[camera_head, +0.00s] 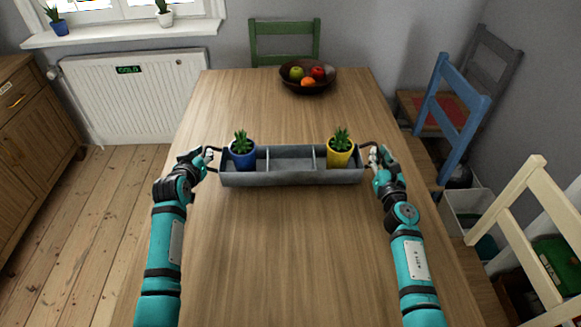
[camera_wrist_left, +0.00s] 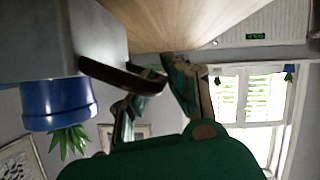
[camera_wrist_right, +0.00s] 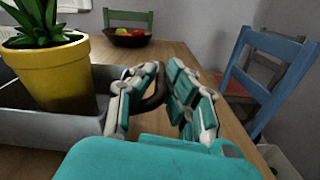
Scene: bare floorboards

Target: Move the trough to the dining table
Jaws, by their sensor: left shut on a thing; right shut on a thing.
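The grey trough (camera_head: 291,178) is over the near-middle part of the wooden dining table (camera_head: 280,240), level; I cannot tell whether it touches the top. It has three compartments. A blue pot with a plant (camera_head: 243,153) stands in the left one, a yellow pot with a plant (camera_head: 340,149) in the right one, and the middle one is empty. My left gripper (camera_head: 208,156) is shut on the trough's left handle, which shows dark in the left wrist view (camera_wrist_left: 120,76). My right gripper (camera_head: 374,157) is shut on the right handle, also seen in the right wrist view (camera_wrist_right: 155,90).
A fruit bowl (camera_head: 308,82) stands at the table's far end. A green chair (camera_head: 284,42) is behind it. A blue chair (camera_head: 455,110) and a cream chair (camera_head: 525,225) line the right side. A radiator (camera_head: 135,95) is at the left wall. Much tabletop is clear.

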